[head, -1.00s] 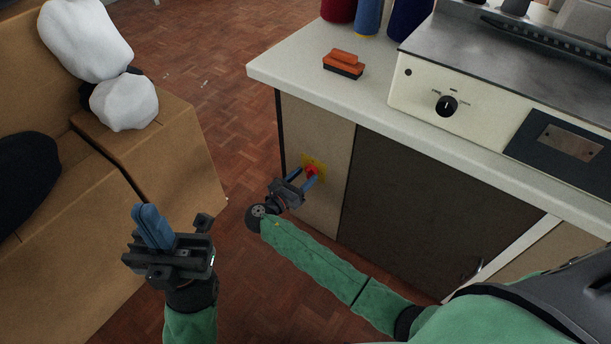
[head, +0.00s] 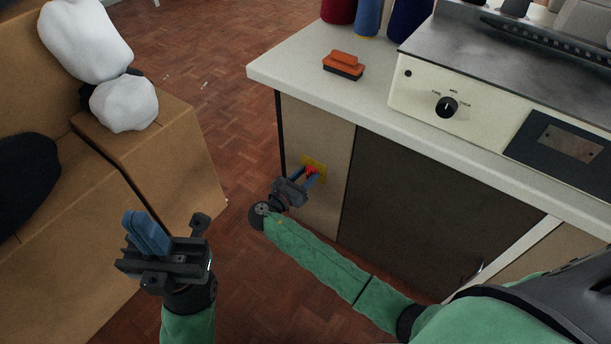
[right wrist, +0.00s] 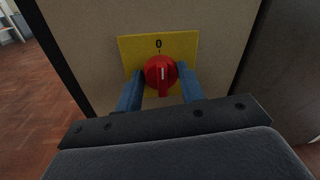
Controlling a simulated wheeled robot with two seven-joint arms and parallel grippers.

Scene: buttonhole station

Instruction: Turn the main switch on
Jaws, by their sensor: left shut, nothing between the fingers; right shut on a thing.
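The main switch is a red rotary knob (right wrist: 160,72) on a yellow plate (right wrist: 186,44) with a "0" printed above it. The plate (head: 318,163) is on the cabinet's side panel below the worktop. In the right wrist view the knob's grip bar stands roughly upright, with its white mark under the 0. My right gripper (head: 308,174) is at the knob, its blue fingers (right wrist: 160,82) shut on the knob from either side. My left gripper (head: 146,232) is shut and empty, away from the switch at the lower left.
The white worktop (head: 290,66) overhangs the panel and carries an orange and black block (head: 343,64), thread spools (head: 367,18) and a machine with a black dial (head: 447,107). Cardboard boxes (head: 165,165) with white bundles stand at the left. Open parquet floor (head: 200,90) lies between.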

